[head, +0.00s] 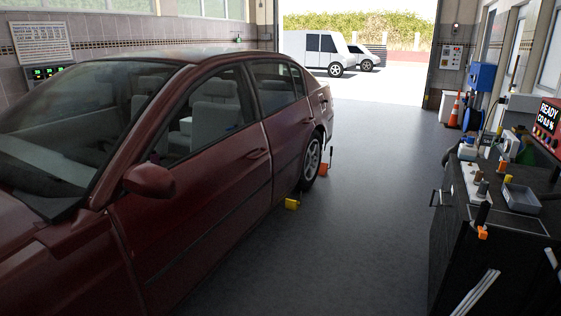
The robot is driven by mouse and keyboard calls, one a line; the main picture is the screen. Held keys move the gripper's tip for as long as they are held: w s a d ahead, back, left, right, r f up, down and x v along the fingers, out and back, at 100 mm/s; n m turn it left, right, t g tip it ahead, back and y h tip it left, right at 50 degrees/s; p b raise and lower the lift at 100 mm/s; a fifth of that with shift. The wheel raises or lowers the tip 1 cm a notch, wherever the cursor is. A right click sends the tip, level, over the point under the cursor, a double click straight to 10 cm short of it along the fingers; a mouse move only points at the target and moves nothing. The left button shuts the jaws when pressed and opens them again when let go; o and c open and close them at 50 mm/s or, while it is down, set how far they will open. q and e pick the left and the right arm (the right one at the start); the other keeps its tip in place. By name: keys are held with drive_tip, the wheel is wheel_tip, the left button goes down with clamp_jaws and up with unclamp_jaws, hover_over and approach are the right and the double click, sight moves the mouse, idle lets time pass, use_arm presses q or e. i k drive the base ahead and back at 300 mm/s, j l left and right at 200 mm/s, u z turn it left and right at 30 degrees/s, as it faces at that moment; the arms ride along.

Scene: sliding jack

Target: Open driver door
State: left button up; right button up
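The dark red car (75,250) stands on the left of the head view, its front toward me. Its front side door (200,210), on the side facing the open floor, appears closed and flush with the body. The door handle (257,154) is near the door's rear edge, below the window. The side mirror (150,180) sticks out at the door's front. The rear door (287,135) also appears closed. Neither of my grippers shows in this view.
A cluttered dark workbench (500,240) runs along the right side. Grey floor (350,220) lies clear between it and the car. White vehicles (310,45) stand outside the open doorway.

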sight(174, 222)
drive_tip(key=i+u, duration=0.2)
drive_tip(key=i, duration=1.3)
drive_tip(key=l, duration=0.1)
